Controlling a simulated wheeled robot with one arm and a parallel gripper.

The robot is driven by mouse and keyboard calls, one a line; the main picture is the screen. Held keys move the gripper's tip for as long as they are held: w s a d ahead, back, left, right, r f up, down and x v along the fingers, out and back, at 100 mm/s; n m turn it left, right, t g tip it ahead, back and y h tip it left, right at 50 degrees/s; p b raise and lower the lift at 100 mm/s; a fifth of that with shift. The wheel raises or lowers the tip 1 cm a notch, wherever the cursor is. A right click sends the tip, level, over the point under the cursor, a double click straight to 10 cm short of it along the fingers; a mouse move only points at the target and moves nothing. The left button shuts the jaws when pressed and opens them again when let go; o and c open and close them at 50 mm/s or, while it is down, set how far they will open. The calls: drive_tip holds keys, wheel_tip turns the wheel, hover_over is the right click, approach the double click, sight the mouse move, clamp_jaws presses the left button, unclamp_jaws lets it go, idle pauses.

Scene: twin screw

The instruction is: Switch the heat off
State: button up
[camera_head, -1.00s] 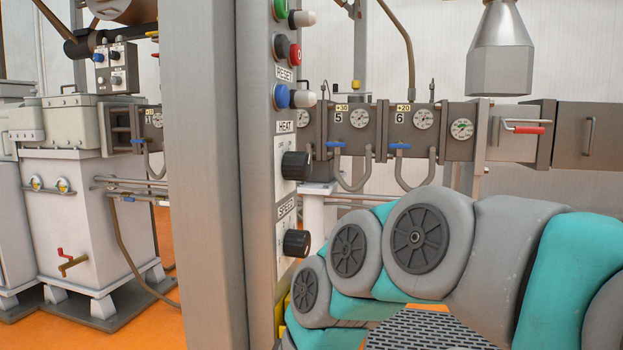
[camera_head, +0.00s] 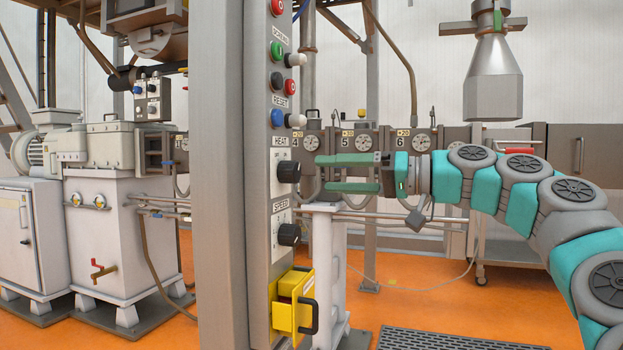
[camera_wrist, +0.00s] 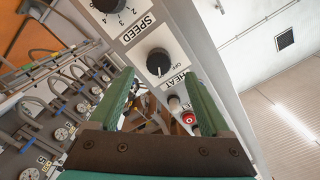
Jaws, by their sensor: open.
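The black HEAT knob (camera_head: 289,172) sits on the narrow grey control panel, under its HEAT label and above the SPEED knob (camera_head: 289,234). The SPEED knob (camera_wrist: 107,5) is at the top edge there.
Above the HEAT knob are a blue RESET button (camera_head: 277,118) and red (camera_head: 290,88) and green (camera_head: 276,49) buttons. A yellow box (camera_head: 292,301) with a black handle juts out below. Gauges and hoses line the machine (camera_head: 365,141) behind my gripper.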

sight(298, 173)
drive_tip(key=x, duration=0.7)
drive_tip(key=shift+w+a+r, duration=0.1)
drive_tip(key=shift+w+r, duration=0.05)
drive_tip(key=shift+w, duration=0.1)
clamp_jaws()
idle(0.6)
